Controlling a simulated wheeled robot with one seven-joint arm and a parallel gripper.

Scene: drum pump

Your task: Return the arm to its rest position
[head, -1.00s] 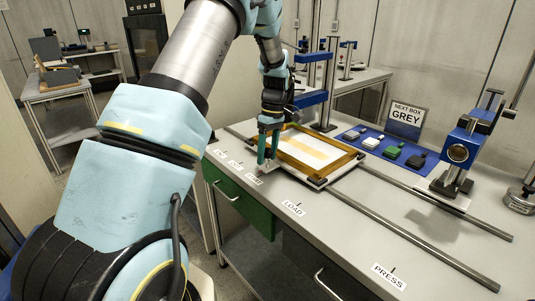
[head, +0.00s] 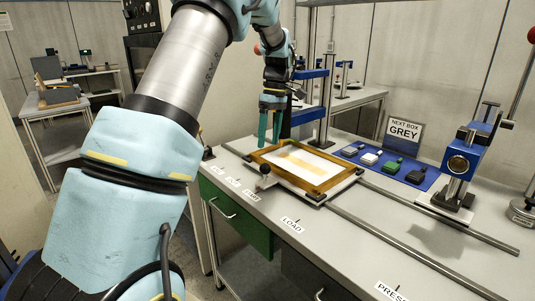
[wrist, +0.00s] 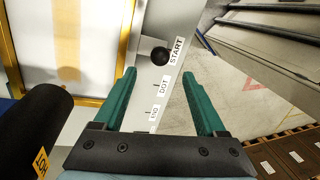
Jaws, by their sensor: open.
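My gripper (head: 270,128) is in the head view, raised above the left end of the wooden-framed tray on the bench. Its two green fingers are apart, with nothing between them. In the wrist view my gripper (wrist: 165,95) is also open and empty. Beyond its fingertips is a dark round knob (wrist: 161,56) beside the START label (wrist: 176,51). The same knob (head: 265,169) shows in the head view at the near left of the wooden frame (head: 318,190), apart from my fingers. A white sheet with a pale yellow patch lies inside the frame.
Two rails (head: 440,250) run right along the bench. A blue mat (head: 422,182) holds several small blocks. A sign (head: 403,131) reads NEXT BOX GREY. A blue press (head: 462,160) stands at the right, and a blue-armed post stands close behind my gripper. A green drawer (head: 235,217) is below.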

